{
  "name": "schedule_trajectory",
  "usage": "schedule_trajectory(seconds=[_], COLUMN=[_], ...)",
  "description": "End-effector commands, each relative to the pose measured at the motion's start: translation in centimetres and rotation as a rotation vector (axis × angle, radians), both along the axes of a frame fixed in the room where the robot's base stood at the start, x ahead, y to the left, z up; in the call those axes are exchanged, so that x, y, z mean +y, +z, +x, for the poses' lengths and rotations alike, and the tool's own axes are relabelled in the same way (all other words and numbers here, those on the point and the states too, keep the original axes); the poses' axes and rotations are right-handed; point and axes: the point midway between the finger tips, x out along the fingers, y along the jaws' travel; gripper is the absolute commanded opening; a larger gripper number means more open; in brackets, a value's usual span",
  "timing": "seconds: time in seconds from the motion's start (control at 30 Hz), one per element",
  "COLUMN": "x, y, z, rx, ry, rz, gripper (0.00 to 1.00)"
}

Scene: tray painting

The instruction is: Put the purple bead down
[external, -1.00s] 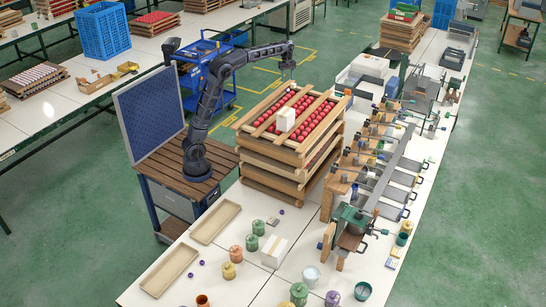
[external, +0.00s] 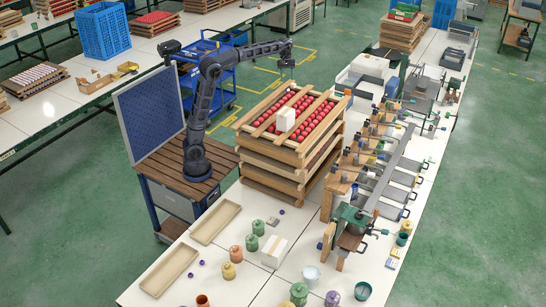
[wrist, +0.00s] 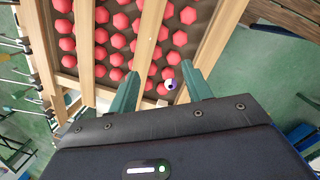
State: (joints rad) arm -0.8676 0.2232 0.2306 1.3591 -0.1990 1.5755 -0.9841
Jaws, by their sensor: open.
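The purple bead (wrist: 171,84) is a small purple ball with a pale spot. In the wrist view it shows between my two teal fingers, nearer the right one, among red pieces at the edge of the top slatted tray (external: 254,135). I cannot tell exactly what it rests on. My gripper (wrist: 162,74) is open, with a gap on both sides of the bead. The bead is too small to make out there.
A white block (external: 285,119) sits on the top tray. Other small purple beads (external: 202,262) lie on the white table near two empty shallow trays (external: 168,270). Jars (external: 251,243) stand nearby. A long row of clamped tools (external: 385,180) lines the right side.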

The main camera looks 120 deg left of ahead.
Motion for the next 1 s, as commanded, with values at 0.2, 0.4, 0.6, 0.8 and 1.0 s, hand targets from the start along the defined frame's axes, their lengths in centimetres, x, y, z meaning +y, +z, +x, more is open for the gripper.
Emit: schedule_trajectory(seconds=[0.2, 0.4, 0.6, 0.8, 1.0], x=[-11.4, -21.4, -31.0, -39.7, -47.0], y=[0.3, -0.7, -2.6, -5.5, -9.4], z=[3.3, 4.3, 3.3, 0.7, -3.2], rx=[-0.05, -0.088, -0.126, -0.162, -0.196], ry=[-0.315, -0.605, -0.9, -1.196, -1.491], rz=[0.07, 0.141, 0.217, 0.301, 0.395], gripper=[0.49, 0.49, 0.49, 0.49, 0.49])
